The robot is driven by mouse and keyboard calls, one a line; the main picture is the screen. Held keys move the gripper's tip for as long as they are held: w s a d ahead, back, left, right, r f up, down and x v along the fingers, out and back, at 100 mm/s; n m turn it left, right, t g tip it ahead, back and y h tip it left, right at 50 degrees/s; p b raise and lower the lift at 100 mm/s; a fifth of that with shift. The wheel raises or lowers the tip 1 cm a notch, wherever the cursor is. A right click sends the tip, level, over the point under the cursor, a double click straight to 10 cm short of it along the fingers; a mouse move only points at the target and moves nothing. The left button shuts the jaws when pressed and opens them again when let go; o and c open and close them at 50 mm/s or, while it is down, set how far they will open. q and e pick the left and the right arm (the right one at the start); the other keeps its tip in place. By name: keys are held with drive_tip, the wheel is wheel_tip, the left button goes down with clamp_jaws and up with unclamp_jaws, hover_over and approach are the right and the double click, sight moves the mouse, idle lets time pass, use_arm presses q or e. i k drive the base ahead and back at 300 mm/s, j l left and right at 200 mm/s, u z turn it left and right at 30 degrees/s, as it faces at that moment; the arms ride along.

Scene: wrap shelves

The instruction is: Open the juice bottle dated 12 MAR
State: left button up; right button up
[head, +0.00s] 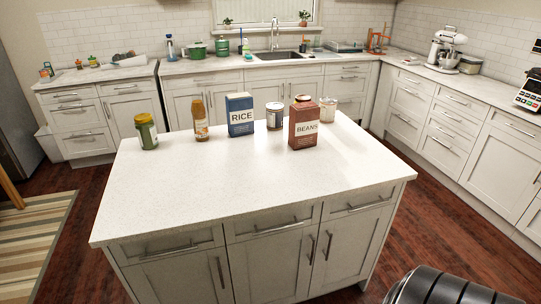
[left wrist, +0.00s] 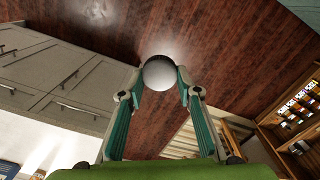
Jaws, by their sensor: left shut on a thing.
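An amber bottle (head: 200,118) with a pale label stands upright near the back left of the white island; no date is readable on it. In the left wrist view my left gripper (left wrist: 161,86) is shut on a round, pale grey thing (left wrist: 160,72), seen end-on between the teal fingertips above the wooden floor. I cannot tell what the rest of this thing is or whether it bears a date. My left gripper does not show in the head view. My right gripper is in neither view.
On the island (head: 230,190) stand a green jar (head: 146,131), a RICE box (head: 240,115), a BEANS box (head: 304,125) and other jars (head: 275,116). The island's front half is clear. In the left wrist view, shelves (left wrist: 298,110) with small items stand at the right.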

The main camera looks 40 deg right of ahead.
sight(201, 131)
drive_tip(key=z, duration=0.4)
drive_tip(key=i+z, duration=0.1)
drive_tip(key=z, duration=0.3)
drive_tip(key=i+z, duration=0.1)
drive_tip(key=z, duration=0.75)
drive_tip(key=i+j+z, duration=0.45)
drive_tip(key=i, duration=0.2)
drive_tip(key=i+j+z, duration=0.45)
drive_tip(key=j, duration=0.3)
drive_tip(key=i+l, duration=0.05)
drive_tip(key=i, duration=0.05)
